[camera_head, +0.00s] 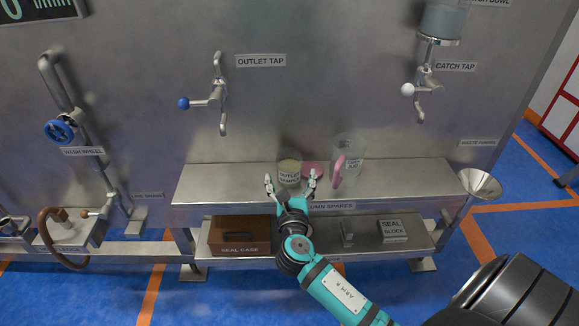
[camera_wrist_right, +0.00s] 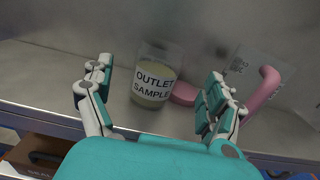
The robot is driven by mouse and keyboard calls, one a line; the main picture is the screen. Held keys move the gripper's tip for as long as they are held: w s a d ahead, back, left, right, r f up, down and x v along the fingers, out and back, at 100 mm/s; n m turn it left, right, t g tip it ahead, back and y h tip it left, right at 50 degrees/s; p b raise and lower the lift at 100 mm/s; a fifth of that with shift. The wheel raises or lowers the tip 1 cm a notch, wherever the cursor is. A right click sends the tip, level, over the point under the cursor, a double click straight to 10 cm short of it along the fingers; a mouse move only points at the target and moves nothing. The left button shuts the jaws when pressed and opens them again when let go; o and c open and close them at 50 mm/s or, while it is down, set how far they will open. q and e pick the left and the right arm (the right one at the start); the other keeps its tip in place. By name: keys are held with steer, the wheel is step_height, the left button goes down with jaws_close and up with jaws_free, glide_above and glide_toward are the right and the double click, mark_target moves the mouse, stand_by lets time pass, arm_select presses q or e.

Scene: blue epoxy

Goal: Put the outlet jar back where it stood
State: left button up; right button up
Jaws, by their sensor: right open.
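The outlet jar (camera_head: 289,171), a clear jar labelled OUTLET SAMPLE with pale yellowish contents, stands upright on the steel shelf (camera_head: 225,180). It also shows in the right wrist view (camera_wrist_right: 153,82), just beyond my fingers. My right gripper (camera_head: 291,182) is open at the shelf's front edge, with its fingers spread to either side of the jar's line. In the right wrist view the gripper (camera_wrist_right: 158,100) has a gap between its fingers, with nothing held. A pink disc (camera_wrist_right: 184,94) lies right beside the jar. My left gripper does not show.
A clear jug with a pink handle (camera_head: 339,171) stands right of the jar. The outlet tap (camera_head: 219,93) is on the panel above. A seal case (camera_head: 240,234) and a seal block (camera_head: 392,230) sit on the lower shelf. The upper shelf's left part is clear.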

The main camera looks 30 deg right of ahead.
steer(key=v, duration=0.4)
steer(key=s+a+f+m+g+y, duration=0.2)
steer(key=s+f+m+g, duration=0.15)
steer(key=f, duration=0.85)
steer(key=s+a+f+m+g+y, duration=0.1)
steer(key=s+f+m+g+y, duration=0.2)
steer(key=f, duration=0.9)
steer(key=s+a+f+m+g+y, duration=0.15)
steer(key=s+f+m, duration=0.25)
steer(key=f, duration=0.9)
steer(key=s+a+f+m+g+y, duration=0.1)
steer(key=s+f+m, duration=0.4)
steer(key=s, duration=0.5)
steer(key=s+a+f+m+g, duration=0.1)
steer(key=s+f+m+g, duration=0.2)
steer(key=s+f+m, duration=0.3)
steer(key=s+a+f+m+g+y, duration=0.1)
steer(key=s+f+m, duration=0.5)
steer(key=s, duration=1)
steer(key=shift+s+a+f+g+y, duration=0.25)
steer(key=shift+a+f+g+y, duration=0.1)
steer(key=shift+f+g, duration=0.35)
